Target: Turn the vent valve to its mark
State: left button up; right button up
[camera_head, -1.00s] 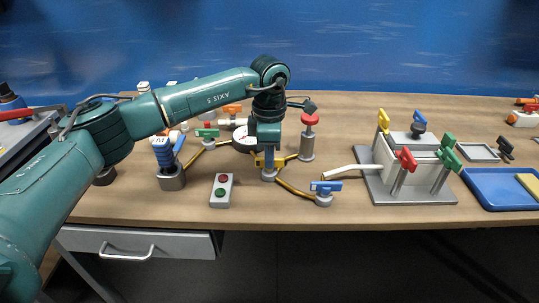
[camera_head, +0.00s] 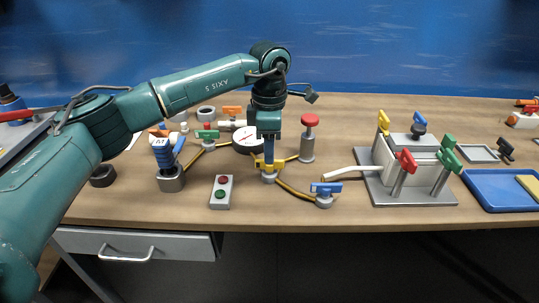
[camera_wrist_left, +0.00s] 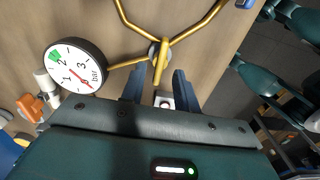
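A yellow valve handle (camera_head: 269,165) stands on a grey base on the bench, with yellow pipes meeting at it. No readable label tells me which valve is the vent valve, and I cannot make out a mark. My left gripper (camera_head: 268,152) points straight down over the yellow handle. In the left wrist view, the two blue fingers of this gripper (camera_wrist_left: 159,88) are apart. The yellow handle (camera_wrist_left: 160,62) shows just beyond and between them, with no clear contact. My right gripper is not in view.
A pressure gauge (camera_head: 246,139) stands behind left; its dial (camera_wrist_left: 76,70) has a green band. A red-knobbed post (camera_head: 309,122), blue valve (camera_head: 325,190), green valve (camera_head: 207,133) and button box (camera_head: 221,192) surround the spot. A grey block with coloured clamps (camera_head: 408,190) stands right.

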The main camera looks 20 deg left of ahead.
pick_arm(q)
notch_tip(320, 180, up, 10)
jog(key=shift+r, duration=0.15)
dwell(0.4)
